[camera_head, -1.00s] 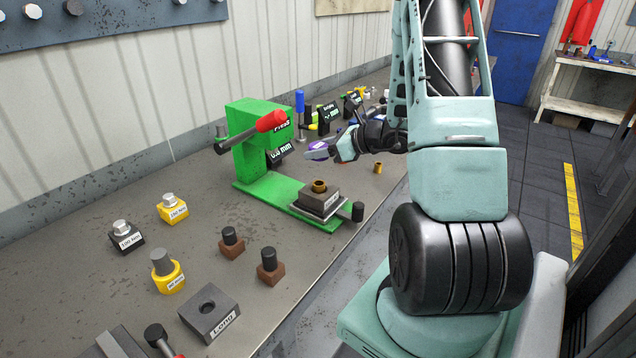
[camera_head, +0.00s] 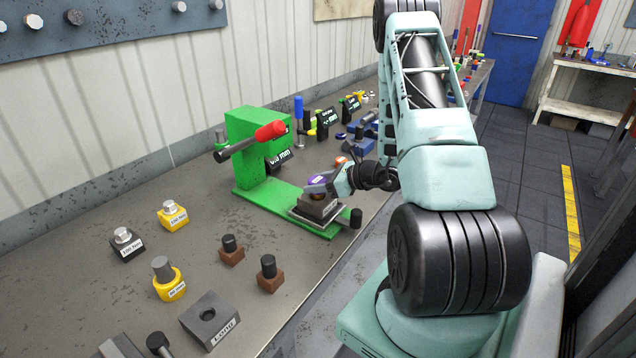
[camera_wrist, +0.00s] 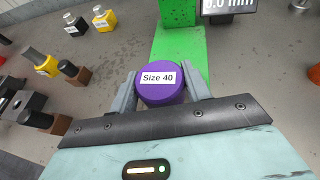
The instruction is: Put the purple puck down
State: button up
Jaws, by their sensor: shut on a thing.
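The purple puck (camera_wrist: 159,92), labelled "Size 40", sits between the two fingers of my gripper (camera_wrist: 160,88) in the wrist view. The fingers are shut on its sides. In the head view the purple puck (camera_head: 317,180) shows as a small purple patch at my gripper (camera_head: 322,184), over the square grey block (camera_head: 318,207) on the green press base. I cannot tell whether the puck touches anything below it. In the wrist view the green press base (camera_wrist: 181,42) runs away beneath and beyond the puck; the grey block is hidden there.
The green press (camera_head: 247,150) with a red-tipped lever (camera_head: 270,131) stands just left of my gripper. Yellow block (camera_head: 172,214), black block (camera_head: 126,246) and brown blocks (camera_head: 231,253) stand on the bench at the front left. Bare bench (camera_head: 200,190) lies left of the press.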

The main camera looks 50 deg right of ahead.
jog(key=shift+f+b, duration=0.25)
jog(key=shift+b, duration=0.05)
jog(key=o, duration=1.1)
jog(key=shift+r, duration=0.2)
